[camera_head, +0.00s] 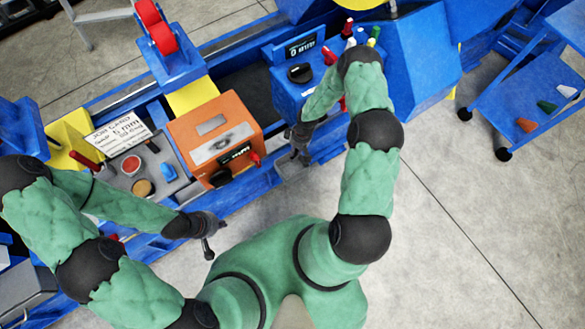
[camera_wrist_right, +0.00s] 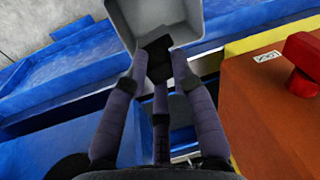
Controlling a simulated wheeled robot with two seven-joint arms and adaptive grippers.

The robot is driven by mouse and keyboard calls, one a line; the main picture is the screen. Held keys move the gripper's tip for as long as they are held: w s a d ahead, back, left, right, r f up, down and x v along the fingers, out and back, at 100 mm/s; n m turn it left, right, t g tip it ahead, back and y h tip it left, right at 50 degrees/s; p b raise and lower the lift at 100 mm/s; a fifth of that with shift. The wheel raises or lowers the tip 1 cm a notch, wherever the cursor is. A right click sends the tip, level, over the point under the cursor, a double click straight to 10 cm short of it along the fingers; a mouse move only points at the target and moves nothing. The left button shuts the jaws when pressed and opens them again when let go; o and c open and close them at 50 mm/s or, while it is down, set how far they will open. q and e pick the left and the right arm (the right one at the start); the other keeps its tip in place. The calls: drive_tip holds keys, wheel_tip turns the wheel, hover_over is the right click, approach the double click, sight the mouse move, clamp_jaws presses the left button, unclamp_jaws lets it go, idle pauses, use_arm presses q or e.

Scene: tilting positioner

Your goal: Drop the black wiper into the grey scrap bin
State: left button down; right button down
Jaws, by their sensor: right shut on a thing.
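The grey scrap bin (camera_wrist_right: 190,12) is an open box at the top of the right wrist view. My right gripper (camera_wrist_right: 158,75) is shut on the black wiper (camera_wrist_right: 158,46), a small dark piece between the fingertips. The wiper shows against the bin's opening; I cannot tell its height over the bin. In the head view my right gripper (camera_head: 301,155) is beside the blue control box, and the wiper is too small to make out. My left gripper (camera_head: 208,245) is over the floor in front of the bench, with its fingers too small to judge.
An orange box (camera_head: 214,135) with a red knob stands on the blue bench, left of my right gripper. A blue control box (camera_head: 290,90) with several coloured pieces is behind it. A grey tray (camera_head: 180,185) with small parts is further left.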

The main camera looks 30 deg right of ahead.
sight(296, 155)
drive_tip(key=shift+f+b, duration=1.5)
drive_tip(key=shift+f, duration=1.1)
drive_tip(key=c, duration=1)
unclamp_jaws()
drive_tip(key=shift+o, duration=0.2)
drive_tip(key=shift+r, duration=0.1)
wheel_tip(296, 155, up, 12)
drive_tip(key=d, duration=0.2)
drive_tip(key=shift+s, duration=0.25)
